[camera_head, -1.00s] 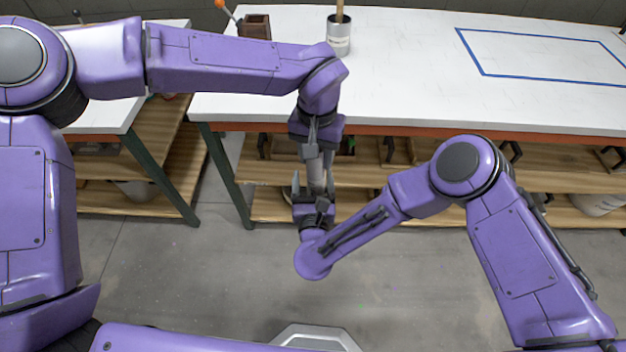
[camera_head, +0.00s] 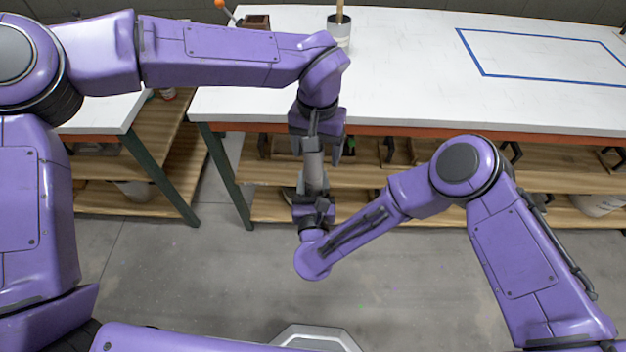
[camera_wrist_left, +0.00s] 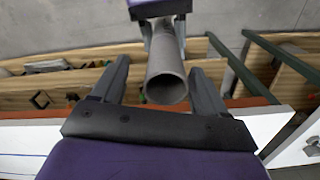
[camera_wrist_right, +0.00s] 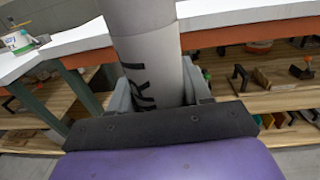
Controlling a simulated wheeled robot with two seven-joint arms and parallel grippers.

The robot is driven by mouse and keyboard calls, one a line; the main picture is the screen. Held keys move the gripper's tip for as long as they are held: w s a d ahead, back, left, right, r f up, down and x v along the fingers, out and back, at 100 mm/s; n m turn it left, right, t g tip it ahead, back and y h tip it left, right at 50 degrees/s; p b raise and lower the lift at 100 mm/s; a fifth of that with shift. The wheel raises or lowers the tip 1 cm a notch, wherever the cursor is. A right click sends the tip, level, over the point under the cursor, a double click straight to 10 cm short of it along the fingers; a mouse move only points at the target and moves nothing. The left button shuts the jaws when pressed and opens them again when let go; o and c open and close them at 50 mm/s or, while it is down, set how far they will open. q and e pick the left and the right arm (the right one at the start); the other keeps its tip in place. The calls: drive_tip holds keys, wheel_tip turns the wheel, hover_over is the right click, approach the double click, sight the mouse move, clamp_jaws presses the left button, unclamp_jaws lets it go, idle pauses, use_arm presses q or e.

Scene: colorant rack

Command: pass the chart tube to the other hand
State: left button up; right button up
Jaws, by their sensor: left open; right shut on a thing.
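The chart tube (camera_head: 314,166) is a grey cylinder standing roughly upright between my two grippers in the head view. My right gripper (camera_head: 314,206) is shut on its lower part. The right wrist view shows the tube (camera_wrist_right: 150,52) rising from between the right fingers, with dark letters on its side. My left gripper (camera_head: 316,152) is open above, its fingers on either side of the tube's upper end. In the left wrist view the tube's hollow open end (camera_wrist_left: 166,88) lies between the spread left fingers, with gaps on both sides.
The white worktable (camera_head: 400,75) stands behind the grippers, with a can (camera_head: 338,32) and a blue taped rectangle on it. Wooden shelves (camera_head: 375,175) with several dark items are below. Grey floor (camera_head: 190,285) is clear in front.

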use_arm(q)
wheel_tip(320, 180, up, 10)
drive_tip(key=shift+r, duration=0.1)
drive_tip(key=w+a+f+n+t+y, duration=0.3)
drive_tip(key=a+f+n+y, duration=0.5)
drive_tip(key=a+f, duration=1.35)
drive_tip(key=s+a+f+t, duration=0.3)
drive_tip(key=s+f, duration=0.7)
drive_tip(key=f, duration=0.3)
drive_tip(key=s+a+f+g+h, duration=0.1)
drive_tip(key=s+f+h, duration=0.1)
drive_tip(key=s, duration=0.7)
drive_tip(key=s+a+f+n+g+h, duration=0.1)
drive_tip(key=s+f+h, duration=0.1)
drive_tip(key=s, duration=0.8)
drive_tip(key=shift+s+a+f+g+h, duration=0.2)
drive_tip(key=shift+f+g+h, duration=0.15)
drive_tip(key=shift+f, duration=0.4)
